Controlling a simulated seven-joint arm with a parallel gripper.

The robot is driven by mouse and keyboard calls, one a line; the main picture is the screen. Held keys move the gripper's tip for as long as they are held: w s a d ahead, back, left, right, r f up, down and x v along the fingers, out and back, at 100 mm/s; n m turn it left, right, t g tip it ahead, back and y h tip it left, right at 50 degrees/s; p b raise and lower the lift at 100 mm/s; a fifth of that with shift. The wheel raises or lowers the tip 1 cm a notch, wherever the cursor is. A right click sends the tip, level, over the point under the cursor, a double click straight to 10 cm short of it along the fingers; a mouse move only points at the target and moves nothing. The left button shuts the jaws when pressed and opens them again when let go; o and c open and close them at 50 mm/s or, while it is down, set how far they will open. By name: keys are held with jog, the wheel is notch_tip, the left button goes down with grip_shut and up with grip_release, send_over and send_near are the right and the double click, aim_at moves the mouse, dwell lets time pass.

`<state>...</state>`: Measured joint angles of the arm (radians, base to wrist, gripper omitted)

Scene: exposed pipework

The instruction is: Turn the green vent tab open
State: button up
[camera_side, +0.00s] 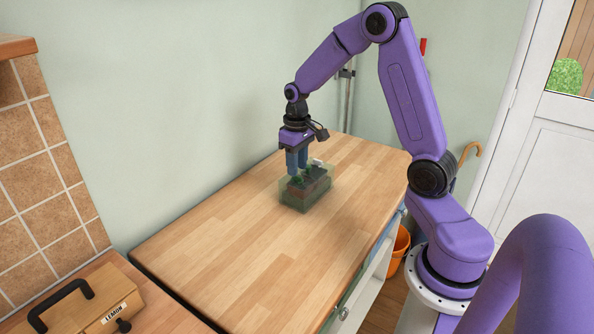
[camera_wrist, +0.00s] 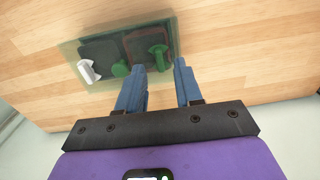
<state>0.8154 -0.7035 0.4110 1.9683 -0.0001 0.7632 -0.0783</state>
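A translucent green box (camera_side: 303,197) stands on the wooden counter, with dark panels inside or on it. In the wrist view the box (camera_wrist: 68,48) carries a green tab (camera_wrist: 158,56) on its right panel, a smaller green piece (camera_wrist: 121,69) near the middle and a white tab (camera_wrist: 88,71) at the left. Which green piece is the vent tab I cannot tell for sure. My gripper (camera_side: 297,162) points down over the box, and its blue fingers (camera_wrist: 161,72) are open with a gap between them. The right green tab shows just beyond that gap; contact is not clear.
The wooden counter (camera_side: 215,240) is clear around the box. A pale wall (camera_side: 180,110) runs along its far left side. A wooden case (camera_side: 95,308) with a dark handle stands at the front left. An orange bucket (camera_side: 400,243) is on the floor.

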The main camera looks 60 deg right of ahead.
aim_at(297, 178)
jog(key=shift+f, duration=1.2)
grip_shut()
